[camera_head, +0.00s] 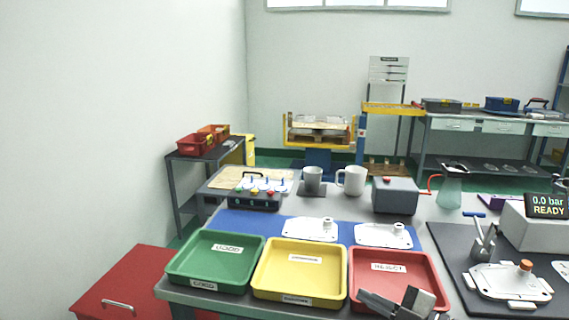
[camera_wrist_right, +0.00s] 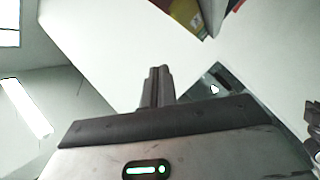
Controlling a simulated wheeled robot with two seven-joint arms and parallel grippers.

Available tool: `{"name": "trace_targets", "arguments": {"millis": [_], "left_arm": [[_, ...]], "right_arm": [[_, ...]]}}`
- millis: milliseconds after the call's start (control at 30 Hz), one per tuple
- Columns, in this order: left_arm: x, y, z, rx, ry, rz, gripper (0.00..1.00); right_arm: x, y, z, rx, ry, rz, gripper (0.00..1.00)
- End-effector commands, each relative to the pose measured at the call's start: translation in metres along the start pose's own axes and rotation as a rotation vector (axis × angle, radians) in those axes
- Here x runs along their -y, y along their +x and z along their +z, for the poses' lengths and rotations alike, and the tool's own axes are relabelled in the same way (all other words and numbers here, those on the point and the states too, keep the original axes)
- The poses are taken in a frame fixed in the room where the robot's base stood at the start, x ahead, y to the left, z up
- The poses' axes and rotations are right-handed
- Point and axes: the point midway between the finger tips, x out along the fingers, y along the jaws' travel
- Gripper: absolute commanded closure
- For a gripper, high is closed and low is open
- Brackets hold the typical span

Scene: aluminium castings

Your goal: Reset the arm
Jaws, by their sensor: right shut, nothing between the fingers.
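My right gripper (camera_head: 408,302) shows at the bottom of the head view, in front of the red tray (camera_head: 436,292) labelled REJECT and partly covering its near edge. In the right wrist view its fingers (camera_wrist_right: 158,86) are together with nothing between them, and the wrist is tilted towards walls and ceiling. My left gripper is in neither view. A green GOOD tray (camera_head: 180,268) and a yellow tray (camera_head: 262,285) stand left of the red one. All three trays look empty. Two white castings (camera_head: 310,236) (camera_head: 384,240) lie on the blue mat (camera_head: 240,224) behind the trays.
A fixture with a white casting (camera_head: 508,288) and a display box (camera_head: 540,228) reading 0.0 bar READY stand at right. Two mugs (camera_head: 312,180) (camera_head: 351,181), a grey box (camera_head: 395,195) and a button panel (camera_head: 255,199) stand behind the mat. A red cabinet (camera_head: 120,285) is at lower left.

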Motion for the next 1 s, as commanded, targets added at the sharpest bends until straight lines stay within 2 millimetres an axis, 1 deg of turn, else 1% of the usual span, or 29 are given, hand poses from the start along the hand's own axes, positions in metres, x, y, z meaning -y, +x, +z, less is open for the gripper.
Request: {"name": "trace_targets", "arguments": {"millis": [33, 67, 100, 167, 200, 267, 300, 400, 500, 600, 633, 1000], "left_arm": [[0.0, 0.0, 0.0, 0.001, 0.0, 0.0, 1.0], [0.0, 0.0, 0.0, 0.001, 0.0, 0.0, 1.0], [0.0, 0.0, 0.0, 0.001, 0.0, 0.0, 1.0], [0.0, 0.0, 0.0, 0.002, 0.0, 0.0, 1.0], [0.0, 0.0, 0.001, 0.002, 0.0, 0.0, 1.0], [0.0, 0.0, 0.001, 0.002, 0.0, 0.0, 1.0], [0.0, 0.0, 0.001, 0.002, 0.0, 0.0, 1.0], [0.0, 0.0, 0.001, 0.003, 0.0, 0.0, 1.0], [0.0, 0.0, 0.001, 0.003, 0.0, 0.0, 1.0], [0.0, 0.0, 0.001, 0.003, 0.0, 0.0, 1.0], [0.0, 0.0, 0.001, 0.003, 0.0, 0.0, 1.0], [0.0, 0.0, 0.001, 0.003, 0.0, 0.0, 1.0]], "right_arm": [[0.028, -0.003, -0.006, 0.026, 0.122, 0.101, 1.0], [0.04, -0.008, -0.006, 0.06, 0.19, 0.16, 1.0], [0.058, -0.016, -0.004, 0.12, 0.283, 0.229, 1.0], [0.09, -0.032, 0.002, 0.238, 0.432, 0.307, 1.0], [0.115, -0.046, 0.006, 0.329, 0.531, 0.339, 1.0], [0.15, -0.066, 0.009, 0.458, 0.663, 0.357, 1.0], [0.172, -0.078, 0.009, 0.532, 0.735, 0.353, 1.0], [0.216, -0.102, 0.003, 0.673, 0.88, 0.322, 1.0], [0.245, -0.117, -0.006, 0.756, 0.971, 0.285, 1.0], [0.259, -0.124, -0.011, 0.793, 1.014, 0.263, 1.0], [0.26, -0.125, -0.011, 0.796, 1.017, 0.261, 1.0], [0.26, -0.125, -0.011, 0.796, 1.017, 0.261, 1.0]]}}
